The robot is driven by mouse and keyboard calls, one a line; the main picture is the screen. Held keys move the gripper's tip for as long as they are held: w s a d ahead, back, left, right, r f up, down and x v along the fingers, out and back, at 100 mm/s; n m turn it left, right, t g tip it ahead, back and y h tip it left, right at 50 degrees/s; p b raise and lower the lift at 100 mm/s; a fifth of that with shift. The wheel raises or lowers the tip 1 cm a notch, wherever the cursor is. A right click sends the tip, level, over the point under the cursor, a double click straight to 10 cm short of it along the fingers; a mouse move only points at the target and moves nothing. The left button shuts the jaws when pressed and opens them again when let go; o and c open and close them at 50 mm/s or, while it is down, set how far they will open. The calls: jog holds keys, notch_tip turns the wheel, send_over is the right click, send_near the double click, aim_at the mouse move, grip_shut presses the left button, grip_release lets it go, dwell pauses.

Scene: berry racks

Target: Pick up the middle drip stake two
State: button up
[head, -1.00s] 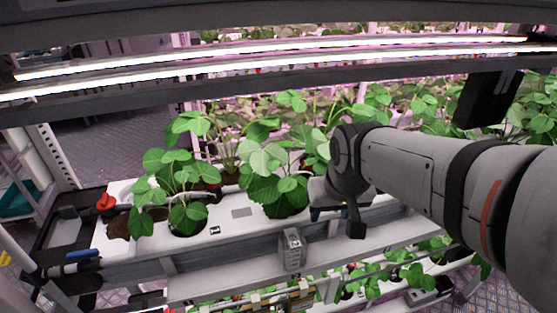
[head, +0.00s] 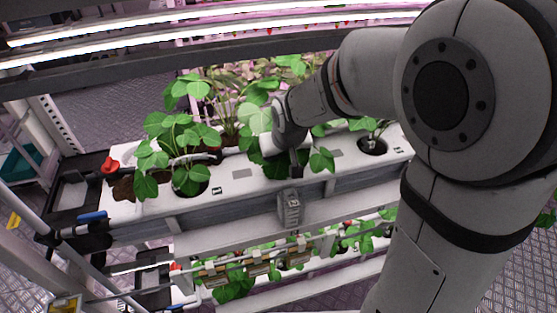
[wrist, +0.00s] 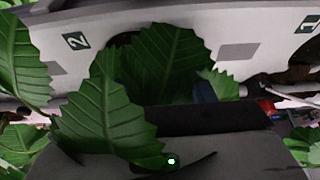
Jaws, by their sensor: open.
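My gripper (head: 277,148) is low over the white planting gutter (head: 240,185), among the leaves of the middle strawberry plant (head: 262,120). Its fingers are hidden by leaves in the head view. In the wrist view large leaves (wrist: 165,65) cover the space in front of my gripper, and one overlaps its grey body (wrist: 225,150). A small dark blue part shows among them, perhaps a fingertip. I cannot make out the middle drip stake; the foliage hides the middle hole. Nothing is seen held.
A red knob (head: 110,165) is at the gutter's left end. Light bars (head: 200,45) hang above. A grey box (head: 290,207) is on the front rail. A lower shelf holds more plants.

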jog(key=shift+f, duration=0.15)
jog(key=shift+c, duration=0.6)
jog(key=c, duration=0.9)
jog(key=shift+c, duration=0.2)
